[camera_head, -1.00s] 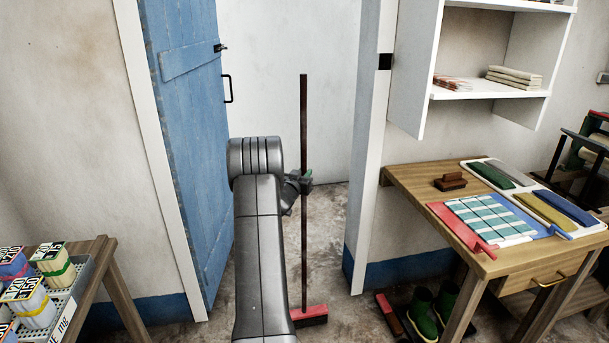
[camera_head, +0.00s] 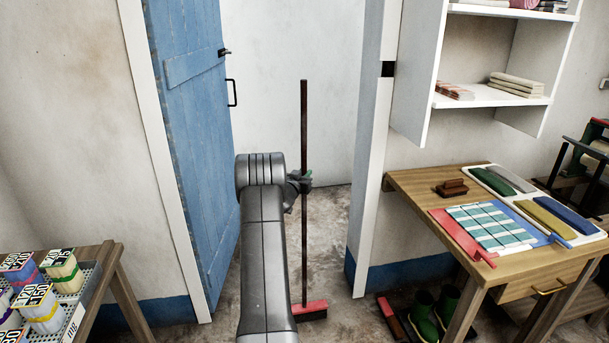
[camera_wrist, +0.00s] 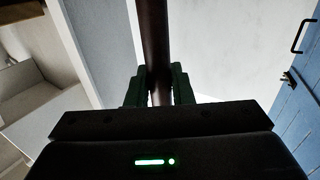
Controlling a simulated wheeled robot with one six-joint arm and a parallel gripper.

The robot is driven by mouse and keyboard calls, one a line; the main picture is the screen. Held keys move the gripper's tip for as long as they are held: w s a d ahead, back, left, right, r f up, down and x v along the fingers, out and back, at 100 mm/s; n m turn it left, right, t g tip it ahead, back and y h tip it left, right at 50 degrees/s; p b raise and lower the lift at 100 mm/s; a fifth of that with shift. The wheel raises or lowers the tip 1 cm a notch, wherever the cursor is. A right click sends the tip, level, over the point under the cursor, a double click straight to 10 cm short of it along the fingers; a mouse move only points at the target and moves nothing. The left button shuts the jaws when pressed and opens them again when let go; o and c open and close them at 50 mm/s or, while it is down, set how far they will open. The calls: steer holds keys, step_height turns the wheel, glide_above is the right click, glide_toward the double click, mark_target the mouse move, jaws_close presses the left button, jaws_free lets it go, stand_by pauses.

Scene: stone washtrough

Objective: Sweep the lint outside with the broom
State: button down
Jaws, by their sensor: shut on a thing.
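My gripper (camera_head: 304,181) is shut on the dark handle of the broom (camera_head: 304,130). The broom stands upright in the doorway, its red head (camera_head: 311,309) low at the floor, partly hidden by my arm. In the wrist view the broom's handle (camera_wrist: 153,40) runs up between the two fingers of my gripper (camera_wrist: 159,85). I see no lint in any view; my arm hides part of the floor.
A blue door (camera_head: 192,130) stands open on the left of the doorway. The white door frame (camera_head: 371,150) is close on the right. A wooden table (camera_head: 420,190) with cloths and brushes stands right, green boots (camera_head: 424,318) below it. A bench with boxes (camera_head: 108,265) stands left.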

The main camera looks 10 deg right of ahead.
steer(key=w+p, duration=0.6)
steer(key=w, duration=0.3)
steer(key=shift+a+r, duration=0.15)
stand_by(0.7)
